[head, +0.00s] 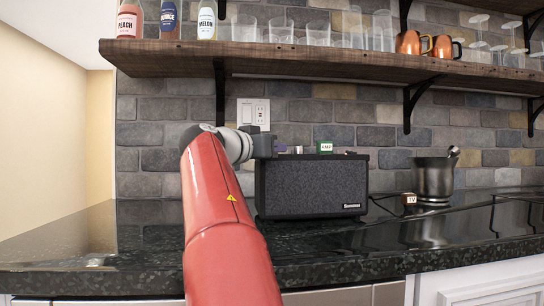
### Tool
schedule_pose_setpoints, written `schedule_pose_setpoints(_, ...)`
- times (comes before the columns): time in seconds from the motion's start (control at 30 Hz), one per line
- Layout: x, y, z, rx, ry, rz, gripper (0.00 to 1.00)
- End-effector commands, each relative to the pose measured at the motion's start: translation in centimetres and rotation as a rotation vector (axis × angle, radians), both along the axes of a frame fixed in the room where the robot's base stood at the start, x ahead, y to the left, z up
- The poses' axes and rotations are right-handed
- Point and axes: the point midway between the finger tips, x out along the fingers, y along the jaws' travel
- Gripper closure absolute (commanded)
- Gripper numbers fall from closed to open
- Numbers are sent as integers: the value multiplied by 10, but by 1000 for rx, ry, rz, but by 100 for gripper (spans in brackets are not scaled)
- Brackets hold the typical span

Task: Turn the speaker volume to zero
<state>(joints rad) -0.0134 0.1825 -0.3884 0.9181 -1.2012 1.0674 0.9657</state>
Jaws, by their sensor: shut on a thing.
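The speaker (311,187) is a black box with a grey mesh front. It stands upright on the dark counter, against the brick wall. My gripper (266,146) is at the left end of the speaker's top, reached by my red arm from the front. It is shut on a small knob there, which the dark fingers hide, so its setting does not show.
A wooden shelf (300,58) with bottles, glasses and copper mugs hangs above the speaker. A dark metal pot (434,178) and a small box labelled TV (408,199) stand to the right, with cables on the counter (80,240). The left part of the counter is clear.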

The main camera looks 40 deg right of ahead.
Motion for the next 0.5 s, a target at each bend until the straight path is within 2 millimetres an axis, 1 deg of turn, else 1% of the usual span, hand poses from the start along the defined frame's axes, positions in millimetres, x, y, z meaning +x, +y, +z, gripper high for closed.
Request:
schedule_pose_setpoints(0.07,-2,0,-4,1,-2,68,100)
schedule_pose_setpoints(0.5,-3,-1,6,3,-1,479,100)
